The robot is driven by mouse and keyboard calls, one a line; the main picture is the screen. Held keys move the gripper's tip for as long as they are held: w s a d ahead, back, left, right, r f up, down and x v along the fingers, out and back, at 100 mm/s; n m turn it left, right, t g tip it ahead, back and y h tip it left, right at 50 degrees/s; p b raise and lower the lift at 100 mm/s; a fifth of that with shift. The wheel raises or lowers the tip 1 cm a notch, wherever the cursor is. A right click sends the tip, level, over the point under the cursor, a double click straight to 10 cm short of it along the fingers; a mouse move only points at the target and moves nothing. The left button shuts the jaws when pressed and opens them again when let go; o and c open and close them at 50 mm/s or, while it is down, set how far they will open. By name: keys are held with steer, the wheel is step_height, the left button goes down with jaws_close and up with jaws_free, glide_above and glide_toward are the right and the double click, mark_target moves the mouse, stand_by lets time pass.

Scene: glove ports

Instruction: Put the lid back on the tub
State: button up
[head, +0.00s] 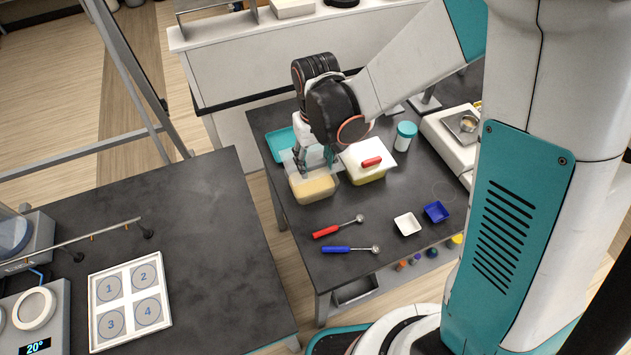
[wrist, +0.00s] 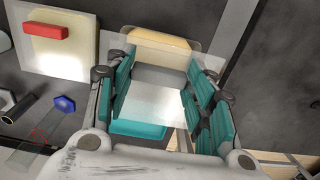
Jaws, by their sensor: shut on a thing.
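The open tub (head: 314,187), clear with pale tan contents, stands on the dark table in the head view. Its tan contents also show at the top of the wrist view (wrist: 165,42). My gripper (head: 317,160) is pointed down behind the tub, shut on a translucent lid (head: 291,162). In the wrist view the whitish lid (wrist: 152,103) lies between and beneath the teal finger pads of my gripper (wrist: 165,95). The lid's front overlaps the tub's back part in the head view; I cannot tell whether they touch. The fingers hide the grasped part.
A second tub with a white lid and red handle (head: 371,162) stands close at the right. A teal tray (head: 279,143) lies behind. A teal-capped jar (head: 404,137), red spoon (head: 327,232), blue spoon (head: 338,249), white dish (head: 407,223) and blue dish (head: 436,211) stand around.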

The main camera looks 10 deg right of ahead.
mark_target(315, 168)
steer(key=shift+f+b, duration=1.6)
steer(key=shift+f, duration=1.4)
steer(key=shift+f+b, duration=0.4)
steer(key=shift+b, duration=0.05)
steer(key=shift+f, duration=0.15)
steer(key=o, duration=1)
steer(key=shift+r, duration=0.2)
steer(key=shift+r+p, duration=0.65)
steer(key=shift+p, duration=0.05)
step_height(315, 168, up, 12)
steer(key=shift+f+p, duration=0.25)
steer(key=shift+p, duration=0.8)
